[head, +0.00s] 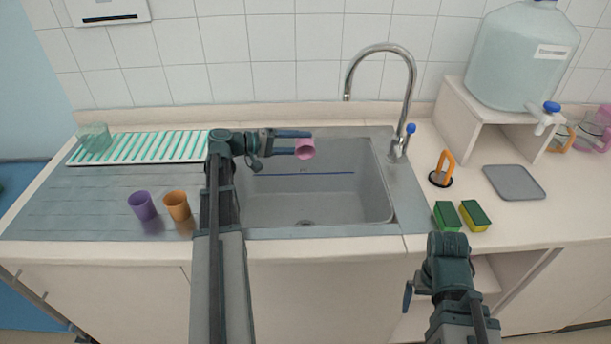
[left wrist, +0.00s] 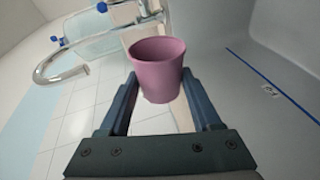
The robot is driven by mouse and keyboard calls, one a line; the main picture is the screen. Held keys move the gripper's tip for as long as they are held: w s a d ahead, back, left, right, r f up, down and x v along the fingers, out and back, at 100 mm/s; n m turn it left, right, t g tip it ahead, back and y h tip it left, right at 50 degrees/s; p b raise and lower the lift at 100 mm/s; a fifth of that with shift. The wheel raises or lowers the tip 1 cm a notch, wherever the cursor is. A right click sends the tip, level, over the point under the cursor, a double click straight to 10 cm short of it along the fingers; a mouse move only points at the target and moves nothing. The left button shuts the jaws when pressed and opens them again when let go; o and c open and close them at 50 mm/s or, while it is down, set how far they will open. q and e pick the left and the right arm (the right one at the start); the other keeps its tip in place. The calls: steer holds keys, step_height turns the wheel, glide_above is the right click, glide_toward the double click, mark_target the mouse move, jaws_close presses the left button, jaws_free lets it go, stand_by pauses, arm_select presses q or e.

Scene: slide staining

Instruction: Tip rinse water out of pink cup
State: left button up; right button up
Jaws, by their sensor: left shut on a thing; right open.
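The pink cup (head: 306,149) is held over the sink (head: 376,207) by my left gripper (head: 294,143). In the head view the cup is tilted. The left wrist view shows the pink cup (left wrist: 158,72) between the two fingers of my left gripper (left wrist: 160,95), its mouth partly visible. No water is visible in or leaving the cup. My right gripper (head: 426,292) is low in front of the counter at the right, away from the cup; its fingers are hard to make out.
Purple (head: 142,206) and orange (head: 177,206) cups stand on the drainboard left of the sink. The faucet (head: 399,146) rises behind the sink at right. Green (head: 447,216) and yellow (head: 475,215) sponges lie right of the sink. A water jug (head: 520,60) stands on a riser.

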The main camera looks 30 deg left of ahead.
mark_target(298, 147)
arm_select(q)
steer(key=shift+s+d+r+m+t+b, duration=0.25)
steer(key=shift+s+m+t+b, duration=0.15)
steer(key=shift+m, duration=0.65)
steer(key=shift+s+d+r+m+t+b, duration=0.3)
steer(key=shift+s+m, duration=0.1)
steer(key=shift+m, duration=0.65)
stand_by(1.0)
steer(key=shift+s+d+m+t+h+b, duration=0.2)
steer(key=shift+s+d+m+t+b, duration=0.25)
steer(key=shift+m, duration=0.55)
steer(key=shift+s+d+m+t+h+b, duration=0.1)
steer(key=shift+s+m+t+h+b, duration=0.2)
steer(key=shift+m+b, duration=0.55)
stand_by(1.0)
steer(key=shift+a+r, duration=0.1)
stand_by(0.8)
steer(key=n+p, duration=0.1)
steer(key=w+a+n+g+p, duration=0.1)
steer(key=n, duration=0.1)
steer(key=shift+w+r+y+p, duration=0.2)
steer(key=shift+y+p, duration=0.2)
steer(key=shift+f+n, duration=0.25)
steer(key=shift+f, duration=0.05)
